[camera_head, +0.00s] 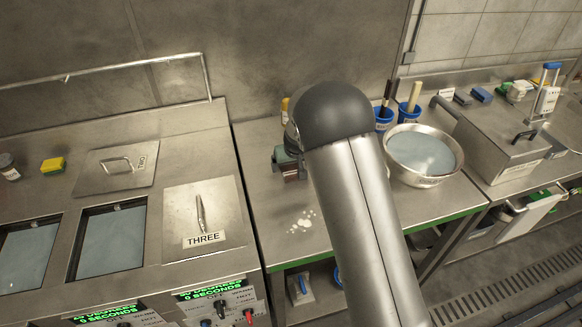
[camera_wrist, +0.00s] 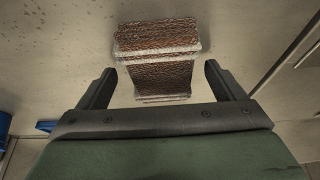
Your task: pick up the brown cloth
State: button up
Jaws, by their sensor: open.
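The brown cloth (camera_wrist: 160,60) shows in the wrist view, a thick brown textured piece with pale edges on the steel counter. My gripper (camera_wrist: 158,80) is open, with one finger on each side of the cloth's near part and a gap on both sides. The fingers do not visibly touch it. In the head view my arm hides most of this spot. Only a dark brown part of what looks like the cloth (camera_head: 291,174) shows just below my gripper (camera_head: 284,157).
White spots (camera_head: 302,221) lie on the counter (camera_head: 335,240). A steel bowl of bluish liquid (camera_head: 421,152) and blue cups (camera_head: 408,112) stand to the right. The warmer with the lid marked THREE (camera_head: 204,215) is to the left. A yellow-topped item (camera_head: 285,108) stands behind my arm.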

jog(key=shift+f+b, duration=0.25)
jog(key=shift+b, duration=0.1)
dwell(0.5)
jog(key=c, duration=1.1)
jog(key=shift+c, duration=0.2)
